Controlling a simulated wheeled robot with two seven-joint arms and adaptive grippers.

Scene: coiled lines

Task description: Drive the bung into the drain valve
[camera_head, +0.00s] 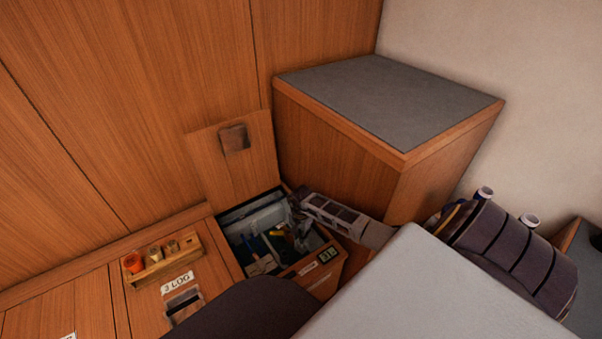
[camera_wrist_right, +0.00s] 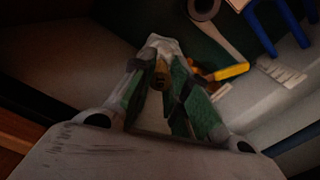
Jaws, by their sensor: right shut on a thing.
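My right gripper (camera_head: 290,228) reaches from the right into an open locker (camera_head: 325,238) in the head view. In the right wrist view the gripper (camera_wrist_right: 162,82) is shut on a small brown, plug-like piece, which looks like the bung (camera_wrist_right: 161,76). The fingers hide part of it. A pale grey piece (camera_wrist_right: 165,44) shows just beyond the fingertips; I cannot tell whether it is the drain valve, or whether the bung touches it. My left gripper is not in view.
The locker lid (camera_head: 205,165) stands open against the wooden wall. A yellow-handled tool (camera_wrist_right: 232,71), a grey roll (camera_wrist_right: 203,8) and blue bars (camera_wrist_right: 290,22) lie near the gripper. A wooden rack (camera_head: 152,277) holds an orange plug (camera_head: 133,263) and brown plugs. A grey-topped cabinet (camera_head: 385,95) stands behind.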

